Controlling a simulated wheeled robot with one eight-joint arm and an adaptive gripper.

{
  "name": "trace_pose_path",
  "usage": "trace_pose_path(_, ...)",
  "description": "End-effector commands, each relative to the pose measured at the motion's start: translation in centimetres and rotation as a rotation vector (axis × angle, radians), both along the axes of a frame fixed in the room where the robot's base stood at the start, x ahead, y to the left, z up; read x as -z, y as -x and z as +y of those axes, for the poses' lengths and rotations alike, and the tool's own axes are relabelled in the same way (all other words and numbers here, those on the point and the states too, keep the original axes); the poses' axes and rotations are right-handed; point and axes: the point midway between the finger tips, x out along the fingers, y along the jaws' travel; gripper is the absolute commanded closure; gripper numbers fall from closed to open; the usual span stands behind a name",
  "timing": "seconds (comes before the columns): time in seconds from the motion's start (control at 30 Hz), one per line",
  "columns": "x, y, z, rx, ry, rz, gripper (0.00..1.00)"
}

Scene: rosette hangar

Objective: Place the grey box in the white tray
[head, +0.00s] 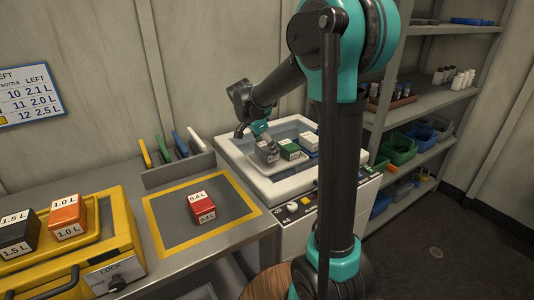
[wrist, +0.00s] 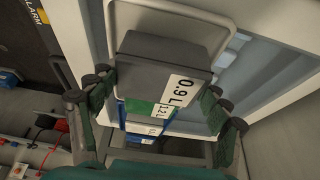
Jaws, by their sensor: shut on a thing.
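My gripper (head: 262,134) is shut on the grey box (head: 267,151), labelled 0.9 L in the wrist view (wrist: 165,52). In that view my fingers (wrist: 163,90) lie on either side of the box. The box is within the outline of the white tray (head: 258,166), at its left end. The tray's rounded rim shows behind the box in the wrist view (wrist: 176,8). I cannot tell whether the box touches the tray floor. A green box (head: 289,150) labelled 1.2 L sits beside it, then a blue box (head: 309,142) with a white label.
The tray lies in the basin of a white machine (head: 292,212). To the left, a red 0.4 L box (head: 202,208) stands on a yellow-edged mat (head: 168,243). A yellow carrier (head: 125,245) holds black and orange boxes. Shelves (head: 440,100) stand at right.

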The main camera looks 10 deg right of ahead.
Motion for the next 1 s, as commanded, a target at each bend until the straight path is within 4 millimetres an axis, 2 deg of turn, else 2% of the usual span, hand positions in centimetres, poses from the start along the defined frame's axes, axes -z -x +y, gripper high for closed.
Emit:
trace_pose_path(0.1,1.6,-0.1,0.0,0.0,0.0,0.0,0.57)
trace_pose_path(0.2,2.2,0.0,0.0,0.0,0.0,0.0,0.57)
trace_pose_path(0.57,2.6,0.0,0.0,0.0,0.0,0.0,0.57)
trace_pose_path(0.6,2.6,0.0,0.0,0.0,0.0,0.0,0.19)
trace_pose_path(0.73,2.5,0.0,0.0,0.0,0.0,0.0,0.03)
trace_pose_path(1.0,2.5,0.0,0.0,0.0,0.0,0.0,0.02)
